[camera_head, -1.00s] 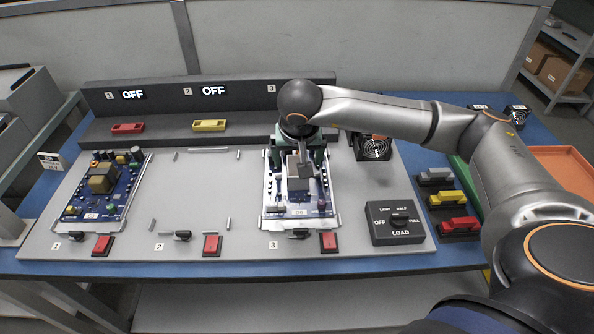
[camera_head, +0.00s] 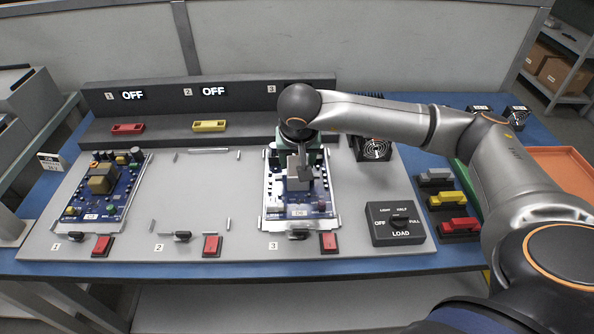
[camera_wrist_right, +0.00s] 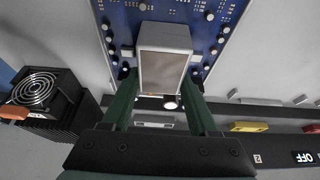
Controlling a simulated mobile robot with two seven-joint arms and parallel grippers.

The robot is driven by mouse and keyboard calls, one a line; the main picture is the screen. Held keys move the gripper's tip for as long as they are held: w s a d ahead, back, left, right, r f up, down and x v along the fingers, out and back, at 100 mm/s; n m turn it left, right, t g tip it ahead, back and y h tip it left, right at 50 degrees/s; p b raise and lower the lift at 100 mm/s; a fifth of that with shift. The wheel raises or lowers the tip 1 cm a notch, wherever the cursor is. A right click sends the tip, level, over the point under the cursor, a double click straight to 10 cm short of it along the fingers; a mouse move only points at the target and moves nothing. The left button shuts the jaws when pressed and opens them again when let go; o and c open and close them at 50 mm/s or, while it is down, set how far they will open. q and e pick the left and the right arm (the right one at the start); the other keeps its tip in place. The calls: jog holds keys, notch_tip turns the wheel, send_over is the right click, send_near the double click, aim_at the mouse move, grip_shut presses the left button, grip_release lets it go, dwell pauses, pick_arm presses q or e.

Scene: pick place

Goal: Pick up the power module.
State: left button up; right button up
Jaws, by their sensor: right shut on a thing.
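The power module appears to be the blue circuit board (camera_head: 318,203) with a grey block (camera_head: 299,180) on it, in the bay marked 3. My right gripper (camera_head: 301,160) is over the board, shut on the grey block. In the right wrist view, its green fingers (camera_wrist_right: 158,85) stand on both sides of the pale block (camera_wrist_right: 165,38), with the blue board (camera_wrist_right: 216,20) behind. I cannot tell whether the board is off the panel; it looks level with its bay. The wrist hides the back of the board. My left gripper is not in view.
Another blue board (camera_head: 85,203) sits in bay 1; bay 2 (camera_head: 190,190) is empty. A LOAD knob box (camera_head: 396,222), a fan (camera_head: 374,148) and coloured handled blocks (camera_head: 449,199) are at the right. Red switches (camera_head: 212,245) line the front. An orange tray (camera_head: 570,170) is far right.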

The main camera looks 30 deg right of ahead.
grip_shut()
jog(key=shift+w+r, duration=0.1)
jog(key=shift+r, duration=0.05)
